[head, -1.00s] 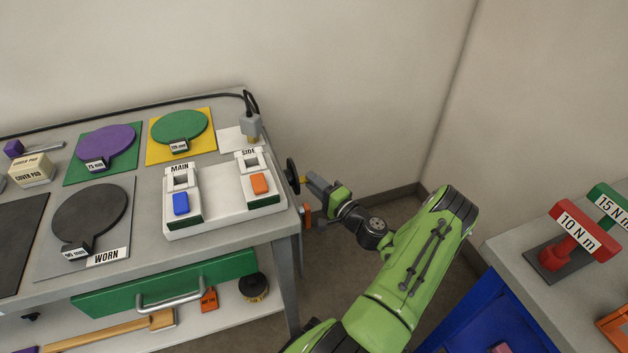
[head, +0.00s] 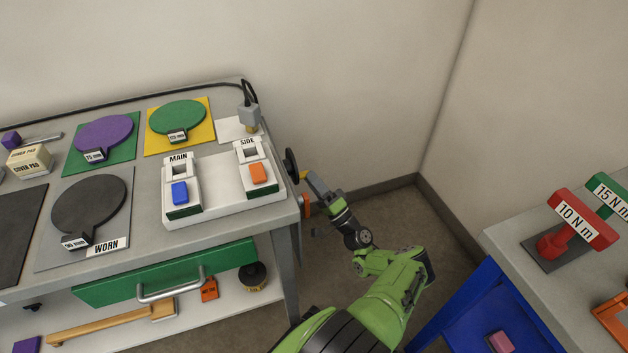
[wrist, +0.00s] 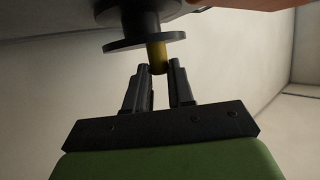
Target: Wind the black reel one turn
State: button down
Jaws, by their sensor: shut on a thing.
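The black reel (head: 290,165) is mounted on the right side of the grey cart. It also shows in the wrist view as a black disc (wrist: 128,43) at the top, with a yellow handle (wrist: 157,56) standing out from it. My gripper (wrist: 160,70) has its two black fingers on either side of the yellow handle's end and is shut on it. In the head view my gripper (head: 308,180) reaches the reel from the right, and the fingertips are too small to make out there.
The cart top (head: 145,205) holds the MAIN and SIDE switch panel (head: 215,206) close to the reel. An orange part (head: 306,205) hangs just below the reel. A second bench (head: 545,290) with torque tools stands at the right. Open floor lies between them.

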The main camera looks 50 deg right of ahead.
dwell(0.3)
jog(key=c, duration=1)
grip_release()
